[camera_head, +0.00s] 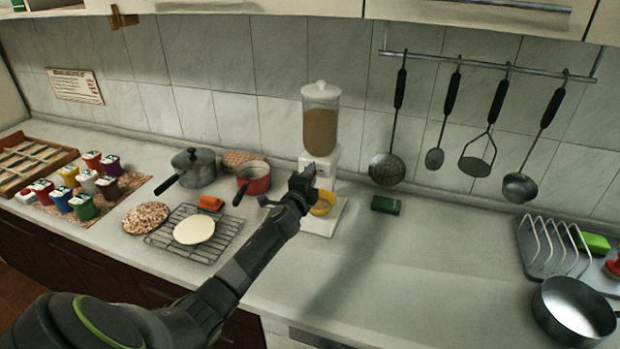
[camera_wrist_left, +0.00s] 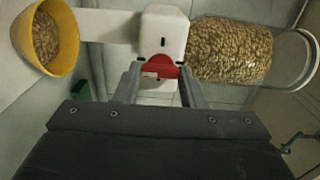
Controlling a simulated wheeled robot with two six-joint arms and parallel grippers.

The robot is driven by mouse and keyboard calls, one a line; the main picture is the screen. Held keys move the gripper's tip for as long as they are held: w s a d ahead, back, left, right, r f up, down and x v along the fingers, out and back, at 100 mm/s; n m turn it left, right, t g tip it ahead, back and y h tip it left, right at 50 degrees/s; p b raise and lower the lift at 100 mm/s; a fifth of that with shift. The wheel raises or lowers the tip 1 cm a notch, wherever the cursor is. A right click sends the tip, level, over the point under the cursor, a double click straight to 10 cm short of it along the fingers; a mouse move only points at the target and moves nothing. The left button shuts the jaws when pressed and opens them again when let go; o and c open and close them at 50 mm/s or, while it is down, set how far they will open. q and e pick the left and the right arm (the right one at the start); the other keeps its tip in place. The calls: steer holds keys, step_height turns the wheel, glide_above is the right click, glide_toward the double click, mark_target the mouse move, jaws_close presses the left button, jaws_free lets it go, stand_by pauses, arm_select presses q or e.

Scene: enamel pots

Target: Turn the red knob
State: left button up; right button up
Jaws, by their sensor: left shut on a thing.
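The red knob (camera_wrist_left: 161,67) sits on the front of the white dispenser body (camera_wrist_left: 163,32) in the left wrist view. My left gripper (camera_wrist_left: 160,78) is shut on the red knob, with one finger on each side of it. In the head view my left gripper (camera_head: 303,180) is at the dispenser's front and hides most of the knob. The dispenser's clear hopper (camera_head: 320,121) holds tan grains and has a white lid. A yellow bowl (camera_head: 323,203) stands below on the dispenser's white base and has grains in it in the left wrist view (camera_wrist_left: 46,38). My right gripper is not seen.
A red pot (camera_head: 258,178) and a grey lidded pot (camera_head: 194,168) stand left of the dispenser. A wire rack (camera_head: 225,224) holds a pale round disc. A green block (camera_head: 385,205) lies to the right. Utensils hang on the wall. The counter at centre right is clear.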

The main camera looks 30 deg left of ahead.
arm_select(q)
steer(key=o, duration=1)
steer(key=b+v, duration=0.1)
steer(key=v, duration=1.6)
steer(key=shift+s+d+b, duration=0.2)
steer(key=shift+b, duration=0.15)
steer(key=shift+f, duration=0.1)
